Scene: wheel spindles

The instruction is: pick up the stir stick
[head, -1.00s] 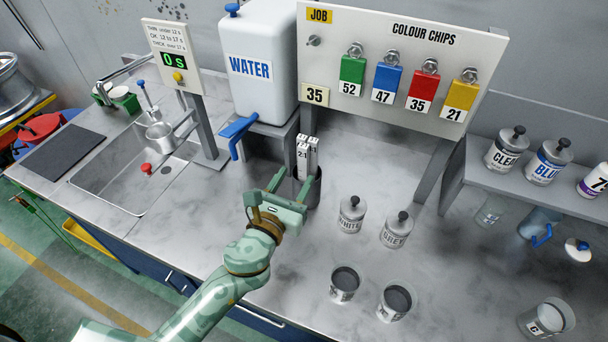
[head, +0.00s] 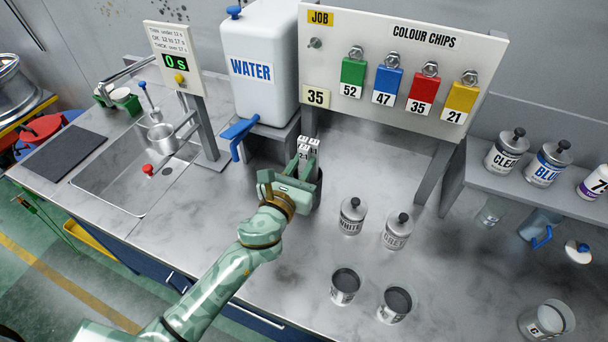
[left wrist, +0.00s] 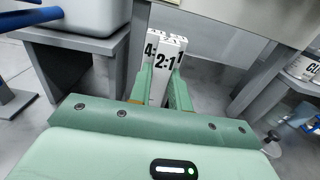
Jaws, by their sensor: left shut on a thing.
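The stir sticks (head: 308,146) are white, flat, labelled sticks standing upright in a dark cylindrical holder (head: 318,187) below the water tank. In the left wrist view the stick marked 2:1 (left wrist: 164,62) stands between my fingers, with others close behind and beside it. My left gripper (head: 290,170) is at the holder and shut on a stick; the left wrist view shows the fingers (left wrist: 163,88) on either side of the 2:1 stick. The lower part of the sticks is hidden by the gripper and holder. My right gripper is not in view.
The white water tank (head: 262,75) with its blue tap stands just behind. The white tin (head: 352,216) and grey tin (head: 397,230) stand right of the holder. Two dark-filled cups (head: 345,284) stand in front. The bench left of the gripper is clear.

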